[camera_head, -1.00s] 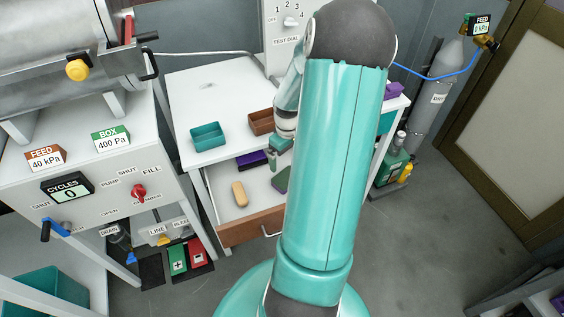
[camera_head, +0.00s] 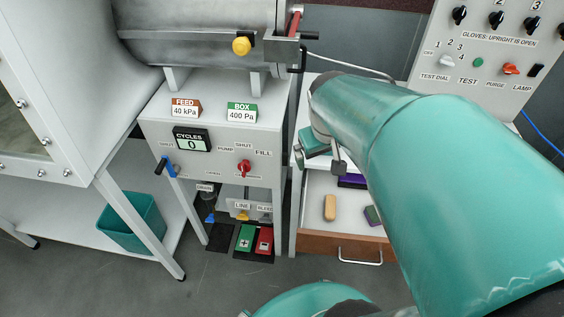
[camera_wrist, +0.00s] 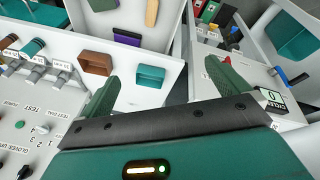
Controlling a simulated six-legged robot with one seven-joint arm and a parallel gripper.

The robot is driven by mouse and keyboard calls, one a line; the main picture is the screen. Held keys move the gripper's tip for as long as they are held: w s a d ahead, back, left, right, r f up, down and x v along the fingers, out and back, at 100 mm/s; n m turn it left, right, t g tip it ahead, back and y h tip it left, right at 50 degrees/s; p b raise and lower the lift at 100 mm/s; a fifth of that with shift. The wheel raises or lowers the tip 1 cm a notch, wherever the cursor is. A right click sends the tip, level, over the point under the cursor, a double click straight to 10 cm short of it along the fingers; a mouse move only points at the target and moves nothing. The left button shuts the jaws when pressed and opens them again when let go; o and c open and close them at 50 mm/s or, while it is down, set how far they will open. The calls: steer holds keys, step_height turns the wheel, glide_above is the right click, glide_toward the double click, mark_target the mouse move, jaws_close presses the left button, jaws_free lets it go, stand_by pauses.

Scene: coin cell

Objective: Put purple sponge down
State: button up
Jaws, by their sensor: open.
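The purple sponge (camera_head: 352,181) lies in the open drawer (camera_head: 347,246) at its back, partly hidden by my arm in the head view. It also shows in the wrist view (camera_wrist: 127,38), flat in the drawer near the top. My gripper (camera_wrist: 162,72) is open, its two green fingers wide apart with nothing between them. It is above the worktop, apart from the sponge. In the head view my arm hides much of the worktop. A tan block (camera_head: 330,207) and a dark green block (camera_head: 373,215) lie in the same drawer.
A brown tray (camera_wrist: 95,63) and a teal tray (camera_wrist: 150,76) sit on the worktop beyond the fingers. The cycles panel (camera_head: 192,139) stands left of the drawer. A test-dial panel (camera_head: 480,55) rises behind. A teal bin (camera_head: 132,224) is at lower left.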

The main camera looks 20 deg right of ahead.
steer(key=s+a+r+t+y, duration=0.1)
steer(key=s+a+r, duration=0.2)
steer(key=a, duration=0.3)
steer(key=s+a+r+t+y, duration=0.1)
steer(key=s+a+r, duration=0.2)
steer(key=a, duration=0.3)
steer(key=shift+s+a+n+t, duration=0.25)
steer(key=shift+s+n+t, duration=0.15)
steer(key=shift+s, duration=0.15)
steer(key=shift+d, duration=0.15)
